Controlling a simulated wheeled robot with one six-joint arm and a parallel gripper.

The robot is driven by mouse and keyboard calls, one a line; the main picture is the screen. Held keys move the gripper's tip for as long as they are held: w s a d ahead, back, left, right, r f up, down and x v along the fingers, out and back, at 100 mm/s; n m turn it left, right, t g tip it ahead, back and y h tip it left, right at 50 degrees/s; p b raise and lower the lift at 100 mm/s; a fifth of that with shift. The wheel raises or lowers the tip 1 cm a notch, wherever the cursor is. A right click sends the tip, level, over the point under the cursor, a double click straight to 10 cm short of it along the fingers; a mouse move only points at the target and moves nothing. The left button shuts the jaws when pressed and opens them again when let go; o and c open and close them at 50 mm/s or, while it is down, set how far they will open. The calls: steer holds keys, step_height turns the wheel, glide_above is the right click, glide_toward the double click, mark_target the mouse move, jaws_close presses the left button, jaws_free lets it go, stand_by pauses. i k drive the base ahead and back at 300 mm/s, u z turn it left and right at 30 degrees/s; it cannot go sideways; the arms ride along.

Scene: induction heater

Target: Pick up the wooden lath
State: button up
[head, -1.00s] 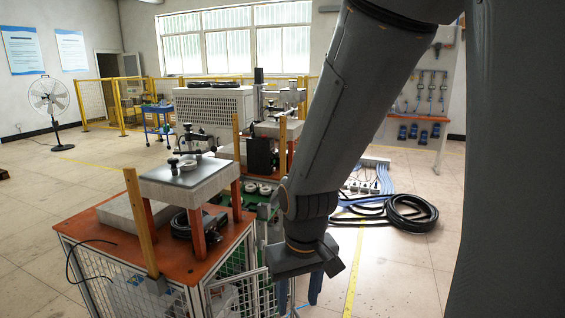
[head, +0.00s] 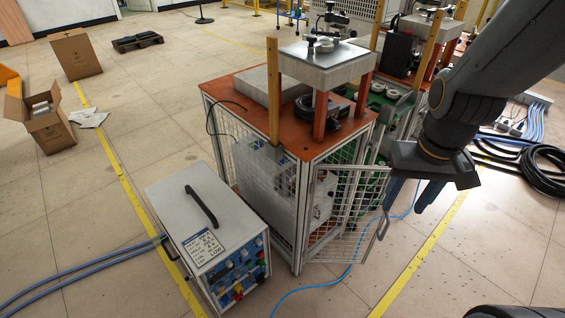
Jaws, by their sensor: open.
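An upright light-wood lath (head: 273,95) stands at the front corner of the orange-topped bench (head: 240,86), beside the raised grey plate. Similar upright laths (head: 432,48) show further back on the second station. My gripper (head: 408,208) hangs at the right of the head view, pointing down, open and empty. It is to the right of the bench, beside the open mesh door and well apart from the near lath.
A grey power box (head: 200,215) with a black handle stands on the floor in front. The mesh door (head: 345,210) stands open. Blue hoses cross the floor, and black cable (head: 535,165) coils at right. Cartons (head: 75,55) stand at left. Floor between cartons and bench is clear.

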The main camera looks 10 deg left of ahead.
mark_target(437, 20)
steer(key=z, duration=0.95)
steer(key=k, duration=1.2)
steer(key=z, duration=1.05)
steer(key=i, duration=2.45)
steer(key=u, duration=0.5)
steer(key=i, duration=1.55)
steer(key=u, duration=1.4)
steer(key=i, duration=0.85)
steer(key=u, duration=1)
